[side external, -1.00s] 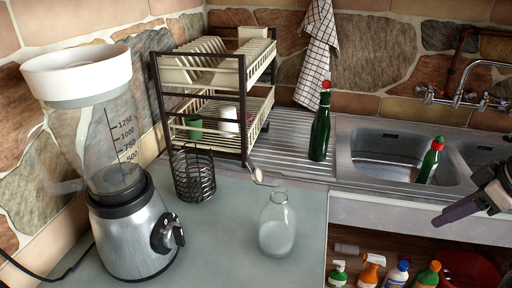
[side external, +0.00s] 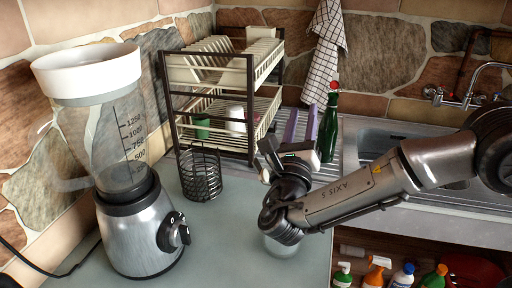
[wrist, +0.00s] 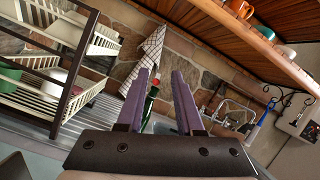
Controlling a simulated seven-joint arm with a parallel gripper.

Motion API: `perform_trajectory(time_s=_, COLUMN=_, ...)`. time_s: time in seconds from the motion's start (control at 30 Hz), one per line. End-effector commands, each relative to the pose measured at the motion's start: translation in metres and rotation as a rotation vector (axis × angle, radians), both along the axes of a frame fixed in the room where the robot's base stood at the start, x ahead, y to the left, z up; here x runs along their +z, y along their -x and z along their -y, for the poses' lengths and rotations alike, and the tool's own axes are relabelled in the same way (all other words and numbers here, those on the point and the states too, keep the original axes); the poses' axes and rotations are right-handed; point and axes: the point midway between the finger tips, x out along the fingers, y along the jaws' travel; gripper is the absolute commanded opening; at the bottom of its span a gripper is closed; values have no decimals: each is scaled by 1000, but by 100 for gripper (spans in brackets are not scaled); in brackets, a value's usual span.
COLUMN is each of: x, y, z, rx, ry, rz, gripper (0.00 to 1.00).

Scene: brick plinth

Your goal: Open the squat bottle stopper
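My gripper (side external: 303,107) is open, its two purple fingers pointing up beside a tall dark green bottle (side external: 329,128). The bottle stands upright on the drainboard with a red stopper (side external: 333,86) in its top. In the wrist view, the green bottle (wrist: 147,110) and red stopper (wrist: 156,81) show between the open fingers (wrist: 161,72), beyond them. I see nothing held. A clear squat glass bottle (side external: 282,247) stands on the counter; my arm hides all but its lower part, so its top cannot be seen.
A blender (side external: 140,230) stands at left, with a black wire basket (side external: 201,175) and a dish rack (side external: 165,110) behind. The sink (side external: 372,140) is at right, partly behind my arm. In the wrist view, a wooden shelf (wrist: 245,40) holds cups.

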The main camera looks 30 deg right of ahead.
Motion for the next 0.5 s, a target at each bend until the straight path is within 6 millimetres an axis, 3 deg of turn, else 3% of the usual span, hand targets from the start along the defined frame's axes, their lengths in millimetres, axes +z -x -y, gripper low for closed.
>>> perform_trajectory(time_s=0.03, x=-6, y=-1, z=-33, rx=46, ry=103, rz=11, gripper=36)
perform_trajectory(time_s=0.1, x=-9, y=3, z=-74, rx=100, ry=234, rz=42, gripper=36)
perform_trajectory(time_s=0.2, x=-26, y=17, z=-126, rx=170, ry=395, rz=99, gripper=36)
perform_trajectory(time_s=0.23, x=-35, y=21, z=-136, rx=187, ry=422, rz=115, gripper=36)
perform_trajectory(time_s=0.4, x=-76, y=31, z=-130, rx=226, ry=398, rz=142, gripper=36)
perform_trajectory(time_s=0.5, x=-91, y=34, z=-125, rx=241, ry=380, rz=150, gripper=36)
